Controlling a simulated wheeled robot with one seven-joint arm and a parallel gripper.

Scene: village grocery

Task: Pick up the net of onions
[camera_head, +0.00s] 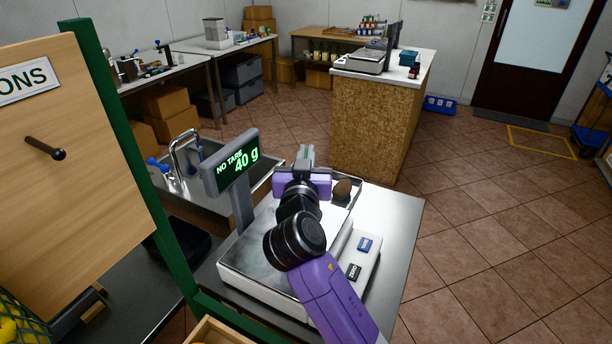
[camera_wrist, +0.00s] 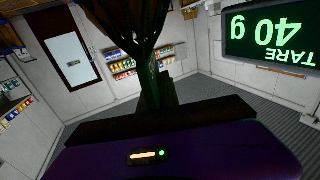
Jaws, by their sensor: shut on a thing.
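My gripper (camera_head: 306,160) is over the pan of the scale (camera_head: 262,262) on the steel counter, pointing away from the head camera. In the wrist view it is shut on the net of onions (camera_wrist: 125,15), a dark, ribbed bundle that narrows toward the jaws. The rest is hidden behind my wrist. I cannot tell whether it touches the pan. The scale display (camera_head: 237,163) reads 40 g.
A wooden board (camera_head: 75,190) with an empty dark peg (camera_head: 45,149) and a green post (camera_head: 125,150) stands at the left. Yellow things in green netting (camera_head: 14,318) are at lower left. A sink (camera_head: 205,165) lies behind the scale.

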